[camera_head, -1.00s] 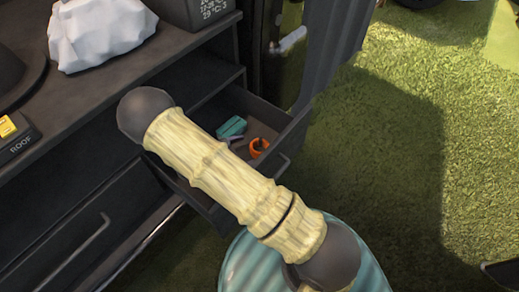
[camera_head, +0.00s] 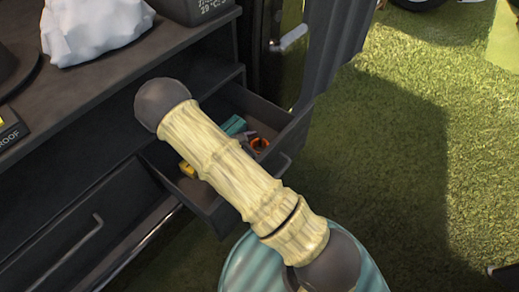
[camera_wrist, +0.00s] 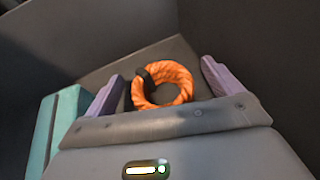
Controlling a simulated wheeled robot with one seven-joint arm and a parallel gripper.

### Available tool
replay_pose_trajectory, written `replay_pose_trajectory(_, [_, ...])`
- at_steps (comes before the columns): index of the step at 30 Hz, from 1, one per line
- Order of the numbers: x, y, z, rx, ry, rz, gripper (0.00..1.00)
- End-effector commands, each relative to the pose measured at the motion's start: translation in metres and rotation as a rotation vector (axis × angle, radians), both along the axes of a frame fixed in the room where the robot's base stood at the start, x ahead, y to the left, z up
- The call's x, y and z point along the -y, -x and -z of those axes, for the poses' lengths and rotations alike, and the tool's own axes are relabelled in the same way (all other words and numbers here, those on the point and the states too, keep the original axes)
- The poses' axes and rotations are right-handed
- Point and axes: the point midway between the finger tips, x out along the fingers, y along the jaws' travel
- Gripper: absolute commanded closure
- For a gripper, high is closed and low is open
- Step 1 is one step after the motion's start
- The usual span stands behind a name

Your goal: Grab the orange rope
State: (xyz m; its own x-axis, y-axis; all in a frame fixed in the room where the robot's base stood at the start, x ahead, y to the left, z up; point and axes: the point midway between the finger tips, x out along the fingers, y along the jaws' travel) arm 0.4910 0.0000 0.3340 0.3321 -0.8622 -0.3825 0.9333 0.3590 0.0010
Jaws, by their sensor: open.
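The orange rope (camera_wrist: 181,77) is a coiled ring with a black band, lying in the corner of a dark open drawer (camera_head: 225,208). In the head view the rope (camera_head: 260,144) shows small at the drawer's right end. In the wrist view my gripper (camera_wrist: 160,82) is open, its two purple fingers on either side of the rope. The lower part of the coil is close to the gripper's grey palm edge. I cannot tell whether the fingers touch the rope. In the head view my arm hides part of the drawer.
A teal item (camera_wrist: 62,125) lies in the drawer left of my gripper, also visible in the head view (camera_head: 233,125). A yellow item (camera_head: 187,169) is at the drawer's left. The drawer walls stand close around the gripper. A white crumpled bag (camera_head: 95,28) sits on the shelf above.

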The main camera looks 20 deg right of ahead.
Motion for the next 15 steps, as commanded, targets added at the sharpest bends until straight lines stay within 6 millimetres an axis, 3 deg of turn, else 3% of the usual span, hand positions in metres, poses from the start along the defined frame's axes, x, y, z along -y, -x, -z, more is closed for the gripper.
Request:
replay_pose_trajectory(9, [-0.0003, 0.0001, -0.0001, 0.0, 0.0, 0.0, 0.09])
replay_pose_trajectory(15, [-0.0004, 0.0001, -0.0001, 0.0, 0.0, 0.0, 0.48])
